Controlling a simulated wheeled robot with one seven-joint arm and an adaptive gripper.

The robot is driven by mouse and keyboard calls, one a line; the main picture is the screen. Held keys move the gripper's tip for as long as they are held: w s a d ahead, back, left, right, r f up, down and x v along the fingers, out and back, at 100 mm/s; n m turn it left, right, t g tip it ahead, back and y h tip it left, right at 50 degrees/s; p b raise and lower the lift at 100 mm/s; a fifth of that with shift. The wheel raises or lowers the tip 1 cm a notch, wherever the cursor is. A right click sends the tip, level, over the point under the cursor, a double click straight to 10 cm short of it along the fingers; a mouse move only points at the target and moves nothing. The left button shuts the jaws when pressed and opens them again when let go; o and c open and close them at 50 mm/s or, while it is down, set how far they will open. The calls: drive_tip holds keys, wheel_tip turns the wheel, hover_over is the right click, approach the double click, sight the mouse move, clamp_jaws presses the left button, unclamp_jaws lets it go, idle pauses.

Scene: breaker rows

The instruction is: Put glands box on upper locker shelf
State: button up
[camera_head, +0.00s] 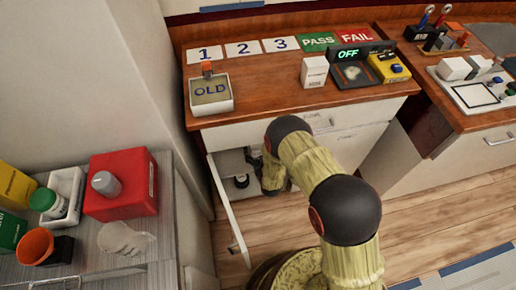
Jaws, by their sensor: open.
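The locker (229,209) is under the wooden bench, its white door swung open toward me. Inside, a pale shelf (229,163) shows to the left of my arm. My arm reaches into the locker opening, and my gripper (254,157) is at the shelf, open and largely hidden by my own arm links. I cannot tell whether anything is between its fingers. No box in view has a readable glands label. A small white carton (314,72) stands on the bench, its print too small to read. A small dark and white item (242,181) sits low in the locker.
On the bench are an OLD bin (211,91), number cards, PASS and FAIL cards, a display reading OFF (349,54) and a yellow device (388,68). A red case (121,184) and several items crowd the left counter. Wood floor is clear at right.

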drive_tip(key=shift+s+r, duration=0.1)
drive_tip(key=shift+r, duration=0.1)
drive_tip(key=p+v, duration=0.4)
drive_tip(key=v, duration=0.7)
drive_tip(key=shift+s, duration=0.35)
drive_tip(key=shift+d, duration=0.2)
